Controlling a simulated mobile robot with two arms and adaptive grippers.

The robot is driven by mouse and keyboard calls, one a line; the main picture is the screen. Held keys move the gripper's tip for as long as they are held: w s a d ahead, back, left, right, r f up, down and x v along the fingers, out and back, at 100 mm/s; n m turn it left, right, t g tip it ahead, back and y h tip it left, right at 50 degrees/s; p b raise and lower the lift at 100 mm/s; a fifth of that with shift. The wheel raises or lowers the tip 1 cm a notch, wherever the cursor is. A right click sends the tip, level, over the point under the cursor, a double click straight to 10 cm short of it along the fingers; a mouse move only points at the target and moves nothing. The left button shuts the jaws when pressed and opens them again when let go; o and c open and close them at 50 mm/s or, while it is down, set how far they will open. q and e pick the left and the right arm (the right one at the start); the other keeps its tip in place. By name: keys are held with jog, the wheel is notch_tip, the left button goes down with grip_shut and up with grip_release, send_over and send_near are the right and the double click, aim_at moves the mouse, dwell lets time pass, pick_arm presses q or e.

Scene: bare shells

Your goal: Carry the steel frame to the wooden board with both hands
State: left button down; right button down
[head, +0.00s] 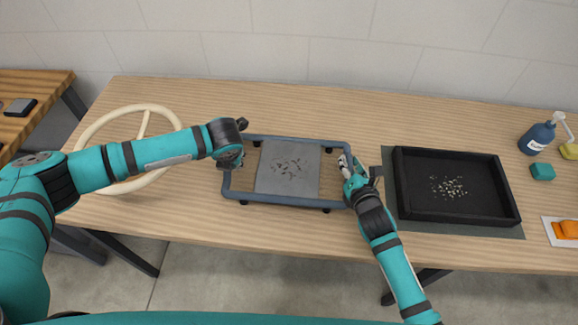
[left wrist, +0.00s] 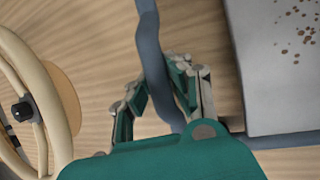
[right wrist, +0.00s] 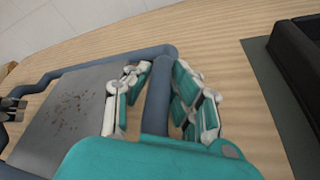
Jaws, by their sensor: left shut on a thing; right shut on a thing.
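The steel frame (head: 285,204) is a blue-grey tube rectangle with a grey speckled sheet in its middle, at mid-table. I cannot tell whether its black feet touch the table. My left gripper (head: 230,160) is shut on its left side bar, which shows between the fingers in the left wrist view (left wrist: 150,50). My right gripper (head: 348,175) is shut on the right side bar, seen between the fingers in the right wrist view (right wrist: 158,95). I cannot make out a separate wooden board on the table; a slatted wooden surface (head: 40,88) shows at far left.
A black tray (head: 400,185) with pale bits sits on a grey-green mat (head: 470,231) just right of the frame. A cream ring (head: 95,122) lies left, partly behind my left arm. A blue bottle (head: 537,138) and small blocks are far right. Table behind the frame is clear.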

pick_arm(q)
jog(key=shift+a, duration=0.1)
